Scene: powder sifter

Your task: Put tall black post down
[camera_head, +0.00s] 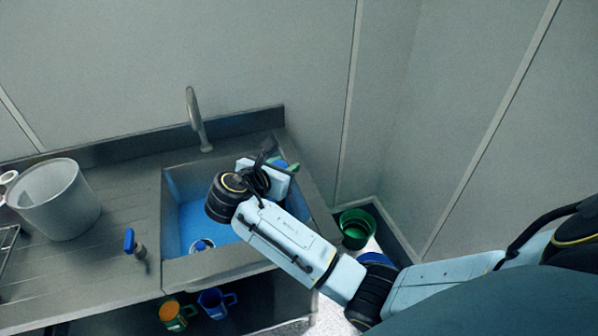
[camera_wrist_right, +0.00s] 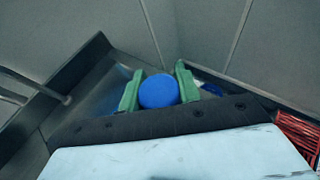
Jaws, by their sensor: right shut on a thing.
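My right gripper (camera_head: 286,166) is over the right back part of the sink, partly hidden by my own wrist. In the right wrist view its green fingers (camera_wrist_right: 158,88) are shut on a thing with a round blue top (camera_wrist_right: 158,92). The lower part of that thing is hidden, so I cannot tell whether it is the tall black post. I cannot make out a black post standing elsewhere. My left gripper is not in view.
The sink (camera_head: 187,210) has a blue inside, with a small blue-and-white thing (camera_head: 202,245) in it. A faucet (camera_head: 196,118) stands behind. A grey bucket (camera_head: 55,200) and a blue-handled tool (camera_head: 131,243) are left. Mugs (camera_head: 172,314) sit below; a green bin (camera_head: 356,228) stands right.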

